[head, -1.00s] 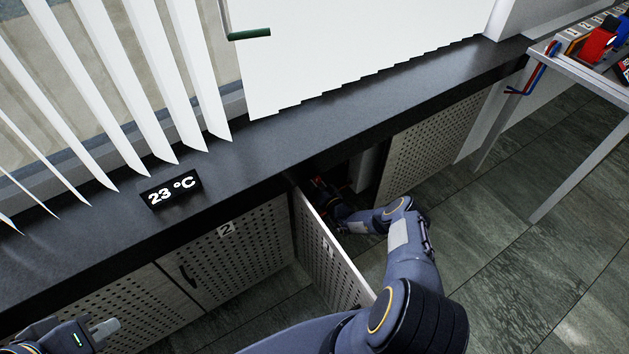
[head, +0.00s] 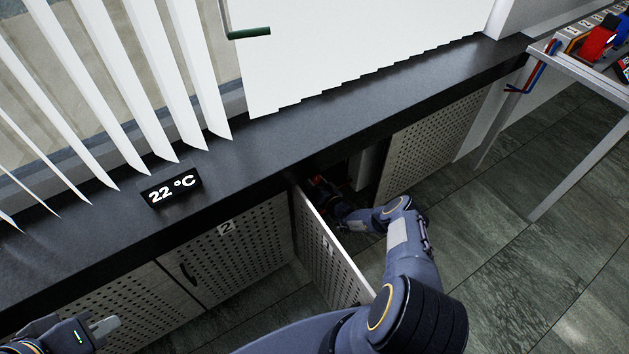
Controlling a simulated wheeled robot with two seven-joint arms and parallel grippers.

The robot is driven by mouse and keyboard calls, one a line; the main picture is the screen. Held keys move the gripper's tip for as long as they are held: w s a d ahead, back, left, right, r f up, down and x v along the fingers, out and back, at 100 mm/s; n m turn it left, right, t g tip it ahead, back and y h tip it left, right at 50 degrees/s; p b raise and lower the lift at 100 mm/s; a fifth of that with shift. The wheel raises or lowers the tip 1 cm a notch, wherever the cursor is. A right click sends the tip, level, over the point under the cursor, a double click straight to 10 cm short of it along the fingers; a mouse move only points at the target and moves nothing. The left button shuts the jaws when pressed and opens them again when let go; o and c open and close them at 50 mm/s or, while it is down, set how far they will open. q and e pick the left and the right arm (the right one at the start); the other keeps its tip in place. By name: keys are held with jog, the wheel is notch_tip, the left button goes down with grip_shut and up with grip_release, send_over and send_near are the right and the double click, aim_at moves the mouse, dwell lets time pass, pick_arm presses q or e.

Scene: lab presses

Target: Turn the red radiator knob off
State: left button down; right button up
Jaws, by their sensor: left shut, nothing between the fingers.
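My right arm reaches into the open cabinet under the dark sill. A small red part (head: 318,181), likely the radiator knob, shows in the dark opening, mostly hidden. My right gripper (head: 326,190) is at or beside this red part, in shadow. I cannot tell whether its fingers touch or hold it. My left gripper (head: 106,326) is shut and empty at the lower left, in front of the cabinets and far from the knob.
The perforated cabinet door (head: 328,252) stands open just left of my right arm. A display (head: 171,188) on the sill (head: 300,140) reads 22 °C. Blinds hang behind it. A metal table (head: 580,68) stands at the right, with clear tiled floor below.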

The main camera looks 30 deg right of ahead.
jog(key=shift+s+d, duration=0.1)
jog(key=shift+s, duration=0.2)
jog(key=s+p, duration=0.1)
jog(key=s, duration=0.6)
jog(key=shift+d+p, duration=0.4)
jog(key=shift+d, duration=0.05)
jog(key=shift+s, duration=0.15)
